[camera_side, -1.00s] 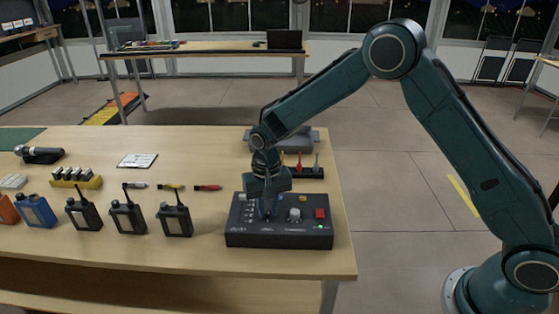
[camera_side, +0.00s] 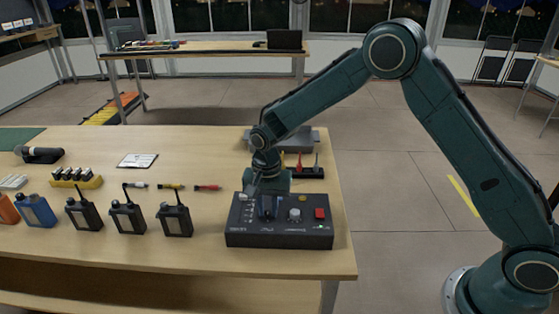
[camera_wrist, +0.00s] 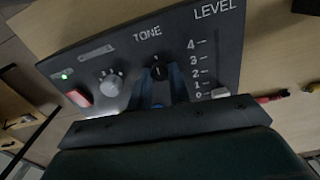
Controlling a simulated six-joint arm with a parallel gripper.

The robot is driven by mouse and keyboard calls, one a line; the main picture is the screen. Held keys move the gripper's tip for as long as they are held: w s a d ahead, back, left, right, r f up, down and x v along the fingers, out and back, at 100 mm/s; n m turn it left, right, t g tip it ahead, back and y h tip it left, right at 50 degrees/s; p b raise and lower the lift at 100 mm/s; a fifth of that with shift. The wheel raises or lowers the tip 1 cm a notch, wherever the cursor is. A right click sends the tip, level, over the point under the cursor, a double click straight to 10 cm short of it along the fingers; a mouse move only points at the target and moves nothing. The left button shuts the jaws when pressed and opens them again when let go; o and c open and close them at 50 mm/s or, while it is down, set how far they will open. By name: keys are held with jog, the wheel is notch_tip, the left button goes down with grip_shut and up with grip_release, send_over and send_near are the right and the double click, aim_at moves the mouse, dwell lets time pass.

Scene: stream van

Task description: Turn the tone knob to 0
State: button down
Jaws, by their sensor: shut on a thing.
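The black control box (camera_side: 279,236) sits near the right end of the wooden table. My gripper (camera_side: 267,213) points down over its left half. In the wrist view, the dark tone knob (camera_wrist: 158,73) lies below the TONE label, between the two fingers of my gripper (camera_wrist: 158,87), which are shut on it. A small mark shows at the knob's top edge; the numbers around it are too small or hidden to read surely.
On the box, a grey knob (camera_wrist: 111,84), a red button (camera_wrist: 80,95) and a white level slider (camera_wrist: 220,93) beside the 0 mark surround the tone knob. Several radios stand to the left, the closest black one (camera_side: 174,221) apart from the box.

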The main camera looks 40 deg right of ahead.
aim_at(268, 211)
jog(key=c, duration=1.3)
grip_release()
jog(key=shift+r, duration=0.15)
notch_tip(268, 211, up, 14)
jog(key=shift+f, duration=0.2)
jog(key=shift+r, duration=0.1)
